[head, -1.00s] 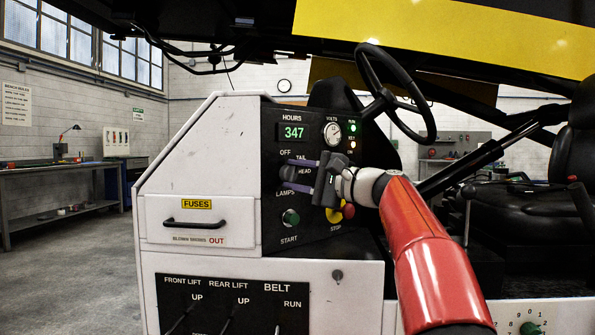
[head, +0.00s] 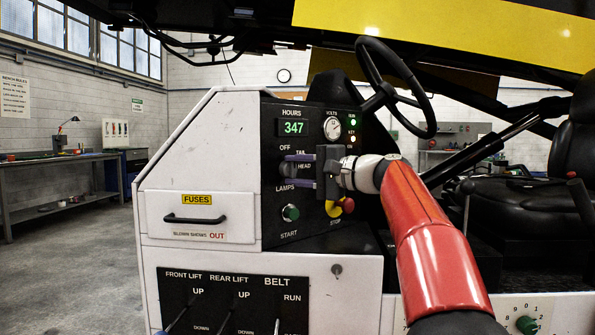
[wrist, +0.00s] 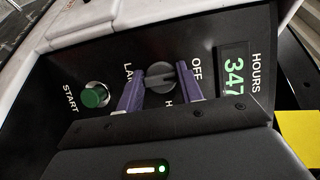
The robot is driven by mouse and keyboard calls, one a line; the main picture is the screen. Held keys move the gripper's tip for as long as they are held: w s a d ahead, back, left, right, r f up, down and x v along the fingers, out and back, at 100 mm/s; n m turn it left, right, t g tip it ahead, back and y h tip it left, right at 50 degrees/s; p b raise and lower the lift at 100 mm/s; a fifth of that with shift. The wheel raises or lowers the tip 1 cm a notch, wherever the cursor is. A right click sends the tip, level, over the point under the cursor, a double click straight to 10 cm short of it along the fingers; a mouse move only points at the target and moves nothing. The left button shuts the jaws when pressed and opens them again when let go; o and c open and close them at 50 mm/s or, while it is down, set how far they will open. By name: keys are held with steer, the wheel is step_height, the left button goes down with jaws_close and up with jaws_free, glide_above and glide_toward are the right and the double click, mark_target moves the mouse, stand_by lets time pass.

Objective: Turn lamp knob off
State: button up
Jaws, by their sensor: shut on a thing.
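The lamp knob (wrist: 160,77) is a dark round knob with a raised grip bar on the black panel, between the labels LAMPS, OFF, TAIL and HEAD. My gripper (wrist: 162,86) has its two purple fingers on either side of it, shut on the knob. In the head view my gripper (head: 292,171) reaches the panel from the right, with one finger above the other. The OFF label (wrist: 196,70) is beside the knob in the wrist view. I cannot tell which label the knob points to.
The green START button (head: 290,212) is below the knob. The red STOP button (head: 346,205) is just under my gripper. The steering wheel (head: 428,125) is up and to the right. The hour display (head: 293,128) and volts gauge (head: 332,127) are above.

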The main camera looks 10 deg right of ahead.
steer(key=o, duration=1)
steer(key=b+v, duration=0.1)
steer(key=v, duration=0.6)
steer(key=shift+s+d, duration=0.25)
steer(key=shift+d, duration=0.05)
steer(key=shift+a+f, duration=0.1)
